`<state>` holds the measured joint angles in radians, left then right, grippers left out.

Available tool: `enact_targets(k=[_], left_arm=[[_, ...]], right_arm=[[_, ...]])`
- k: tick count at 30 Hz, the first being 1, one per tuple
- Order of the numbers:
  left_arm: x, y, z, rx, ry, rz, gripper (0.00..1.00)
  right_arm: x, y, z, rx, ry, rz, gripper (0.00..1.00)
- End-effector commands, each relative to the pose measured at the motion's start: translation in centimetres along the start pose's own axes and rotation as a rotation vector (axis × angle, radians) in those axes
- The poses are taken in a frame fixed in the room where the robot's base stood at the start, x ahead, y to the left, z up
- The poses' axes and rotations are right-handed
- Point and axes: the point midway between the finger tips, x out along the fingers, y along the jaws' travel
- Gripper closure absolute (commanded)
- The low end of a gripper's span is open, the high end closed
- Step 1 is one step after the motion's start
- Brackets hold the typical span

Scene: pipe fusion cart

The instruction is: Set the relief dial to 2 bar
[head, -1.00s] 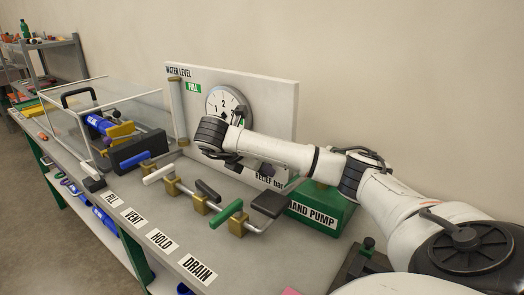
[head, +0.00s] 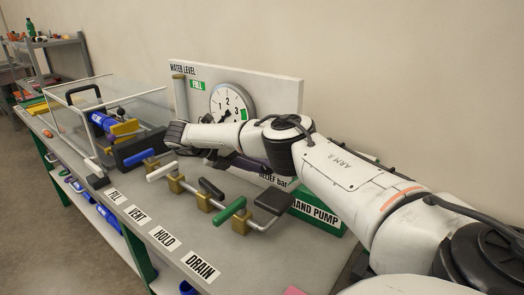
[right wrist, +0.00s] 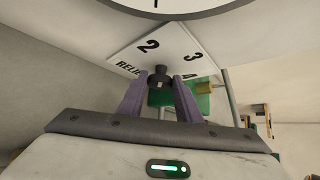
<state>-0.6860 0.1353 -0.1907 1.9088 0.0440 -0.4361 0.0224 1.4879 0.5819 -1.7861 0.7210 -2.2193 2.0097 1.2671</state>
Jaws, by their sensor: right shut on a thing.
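The relief dial's white plate (right wrist: 150,50) shows in the right wrist view, with the numbers 2, 3 and 4 and part of the word RELIEF. Its small dark knob (right wrist: 158,74) is in the middle of the plate. My right gripper (right wrist: 160,84) has its purple fingers shut on this knob. Which number the knob points to cannot be told. My left gripper is not in view.
A round pressure gauge (head: 230,100) is on the panel above my wrist. Several valve levers, including a green one (head: 229,210), stand in front below my arm. A green hand pump (head: 325,216) is to the right, a clear box (head: 70,120) to the left.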

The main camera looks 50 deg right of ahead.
Motion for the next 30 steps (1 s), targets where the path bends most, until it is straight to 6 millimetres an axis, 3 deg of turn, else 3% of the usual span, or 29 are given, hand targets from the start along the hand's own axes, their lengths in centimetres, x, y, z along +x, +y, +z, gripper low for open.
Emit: enact_targets(k=[12, 30], left_arm=[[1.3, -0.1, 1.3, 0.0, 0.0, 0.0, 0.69], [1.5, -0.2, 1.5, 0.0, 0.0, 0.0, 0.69]], right_arm=[[0.0, 0.4, -0.3, -0.106, 0.002, -0.104, 0.91], [0.1, 0.4, -0.3, -0.135, 0.003, -0.13, 0.91]])
